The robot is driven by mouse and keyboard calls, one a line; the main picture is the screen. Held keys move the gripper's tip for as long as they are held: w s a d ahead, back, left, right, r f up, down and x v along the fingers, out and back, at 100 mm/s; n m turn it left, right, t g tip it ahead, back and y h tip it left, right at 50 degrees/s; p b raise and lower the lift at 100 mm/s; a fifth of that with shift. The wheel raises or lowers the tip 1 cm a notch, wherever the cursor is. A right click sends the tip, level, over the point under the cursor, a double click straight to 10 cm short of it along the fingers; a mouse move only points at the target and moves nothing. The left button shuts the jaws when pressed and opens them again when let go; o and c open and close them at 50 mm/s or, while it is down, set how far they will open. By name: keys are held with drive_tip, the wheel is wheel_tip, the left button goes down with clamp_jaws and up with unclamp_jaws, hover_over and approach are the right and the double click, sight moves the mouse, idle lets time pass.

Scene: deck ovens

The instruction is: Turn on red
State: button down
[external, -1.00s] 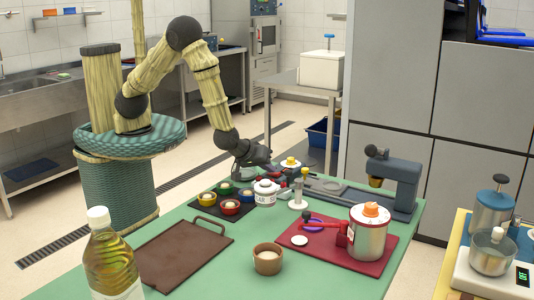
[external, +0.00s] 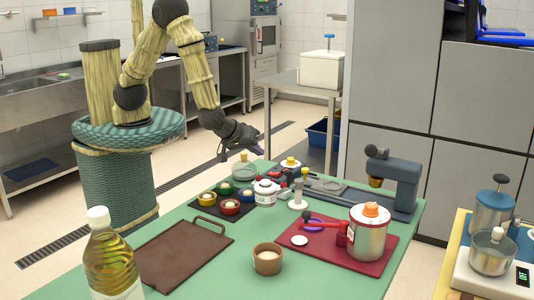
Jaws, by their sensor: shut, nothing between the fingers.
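My gripper (external: 240,154) is shut and empty, raised above the far left edge of the green table. Several red things show, and I cannot tell which one the task means. A red bowl (external: 230,208) sits on a dark tray among other coloured bowls. A small red part (external: 271,172) lies at the far side of the table, right of my gripper, too small to make out.
A white jar (external: 265,193), a glass dish with a yellow knob (external: 244,170) and a grey press-like machine (external: 392,180) crowd the far side. A brown board (external: 185,255), a wooden cup (external: 267,260) and an oil bottle (external: 110,255) stand nearer.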

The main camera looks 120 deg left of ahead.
drive_tip(key=v, duration=0.6)
drive_tip(key=shift+f, duration=0.1)
drive_tip(key=shift+p, duration=0.35)
drive_tip(key=shift+w+a+p, duration=0.15)
drive_tip(key=shift+w+p, duration=0.5)
drive_tip(key=shift+a, duration=0.1)
